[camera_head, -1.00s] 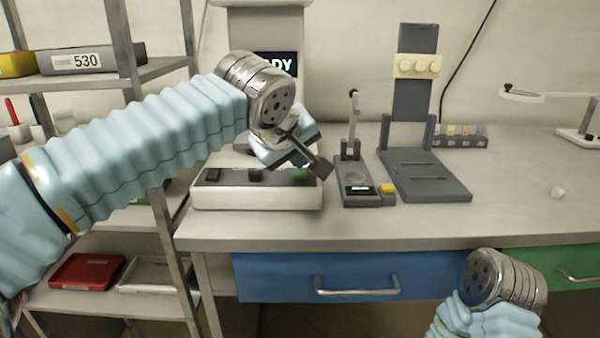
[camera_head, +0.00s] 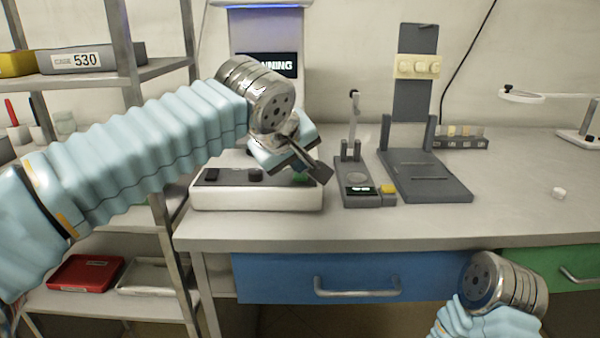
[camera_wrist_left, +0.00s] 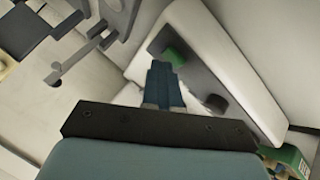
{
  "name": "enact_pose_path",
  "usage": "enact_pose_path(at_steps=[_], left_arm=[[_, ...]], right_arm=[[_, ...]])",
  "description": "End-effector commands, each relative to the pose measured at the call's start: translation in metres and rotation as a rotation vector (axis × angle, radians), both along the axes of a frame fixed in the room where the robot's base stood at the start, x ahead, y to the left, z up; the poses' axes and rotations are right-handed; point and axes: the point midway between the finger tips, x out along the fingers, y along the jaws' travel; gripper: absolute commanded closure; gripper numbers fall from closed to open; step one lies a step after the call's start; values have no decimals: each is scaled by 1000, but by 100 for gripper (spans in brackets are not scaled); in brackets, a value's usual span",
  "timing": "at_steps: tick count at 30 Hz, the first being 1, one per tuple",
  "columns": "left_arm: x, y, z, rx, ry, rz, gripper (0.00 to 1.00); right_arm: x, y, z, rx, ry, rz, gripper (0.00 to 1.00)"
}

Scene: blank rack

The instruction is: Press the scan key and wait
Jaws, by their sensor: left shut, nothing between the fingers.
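The scanner (camera_head: 265,30) stands at the back of the bench, with a blue light on it and a display (camera_head: 277,65) whose visible letters read "NNING". Its base carries a control strip with dark keys and a green key (camera_head: 300,177), partly hidden behind my left gripper. My left gripper (camera_head: 322,172) is shut and empty, angled down just at the green key; contact cannot be told. In the left wrist view the green key (camera_wrist_left: 174,57) shows beside the shut fingertips (camera_wrist_left: 162,68). My right arm's wrist is at the lower right; its fingers are out of view.
A small grey device (camera_head: 363,190) with a yellow button stands right of the scanner base. A dark grey stand (camera_head: 425,175) and a vial rack (camera_head: 462,138) are farther right. A metal shelf (camera_head: 85,85) stands left. The bench's front edge is clear.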

Motion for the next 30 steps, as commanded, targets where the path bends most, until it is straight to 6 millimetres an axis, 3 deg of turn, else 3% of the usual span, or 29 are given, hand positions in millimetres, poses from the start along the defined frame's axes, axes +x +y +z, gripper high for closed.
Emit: enact_pose_path(at_steps=[12,23,30], left_arm=[[0,0,18,0,1,0,100],[0,0,18,1,1,1,100],[0,0,38,1,1,1,100]], right_arm=[[0,0,16,0,0,0,57],[0,0,16,0,0,0,57],[0,0,34,0,0,0,57]])
